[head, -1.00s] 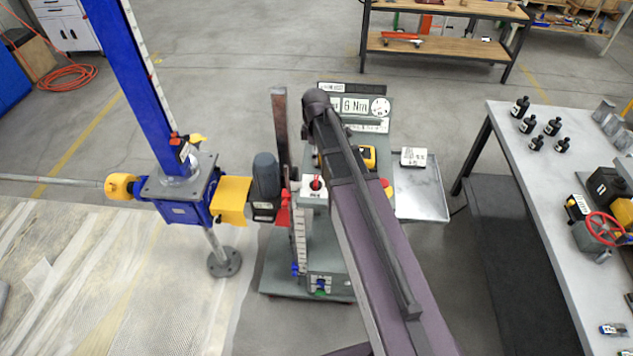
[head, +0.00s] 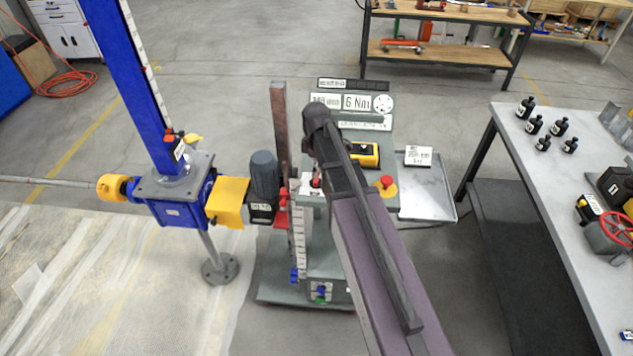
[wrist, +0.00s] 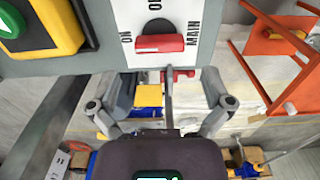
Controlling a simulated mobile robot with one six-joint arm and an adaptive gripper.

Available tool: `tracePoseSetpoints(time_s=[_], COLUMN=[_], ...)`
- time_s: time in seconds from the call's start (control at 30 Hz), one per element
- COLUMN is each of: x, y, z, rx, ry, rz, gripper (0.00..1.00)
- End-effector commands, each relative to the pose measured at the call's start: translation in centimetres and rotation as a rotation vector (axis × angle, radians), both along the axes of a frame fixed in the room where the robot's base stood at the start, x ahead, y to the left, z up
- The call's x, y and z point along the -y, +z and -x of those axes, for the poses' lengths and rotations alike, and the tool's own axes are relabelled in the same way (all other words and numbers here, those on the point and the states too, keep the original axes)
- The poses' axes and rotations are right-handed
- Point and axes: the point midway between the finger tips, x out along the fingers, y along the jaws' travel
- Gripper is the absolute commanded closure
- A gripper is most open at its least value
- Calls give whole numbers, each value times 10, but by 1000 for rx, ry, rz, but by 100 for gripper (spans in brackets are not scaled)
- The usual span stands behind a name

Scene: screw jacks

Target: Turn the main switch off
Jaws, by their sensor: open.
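The main switch is a red handle (wrist: 160,44) on a dark dial, set in a white plate (wrist: 190,22) marked ON and MAIN, with another label partly cut off. In the wrist view the handle lies across the picture, near the plate's lower edge. In the head view the red switch (head: 316,181) shows on the grey cart, partly covered by my arm. My gripper (wrist: 170,82) is open, its fingers spread on both sides just below the plate in the picture. I see no contact with the handle. In the head view my arm hides the gripper.
A yellow box with a green button (wrist: 12,20) sits left of the switch plate; an orange frame (wrist: 270,60) is at right. The head view shows a red emergency button (head: 386,182), a grey motor (head: 264,175), a blue screw jack (head: 180,208) and a workbench (head: 540,200).

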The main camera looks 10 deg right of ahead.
Motion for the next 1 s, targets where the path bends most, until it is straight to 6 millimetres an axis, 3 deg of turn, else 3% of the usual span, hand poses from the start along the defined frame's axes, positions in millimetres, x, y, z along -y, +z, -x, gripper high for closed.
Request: tracePoseSetpoints(time_s=[0.5, 1.0], x=[0, 1], y=[-41, -48], z=[0, 0], rx=[0, 0], ry=[-1, -1], rz=[0, 0], gripper=[0, 0])
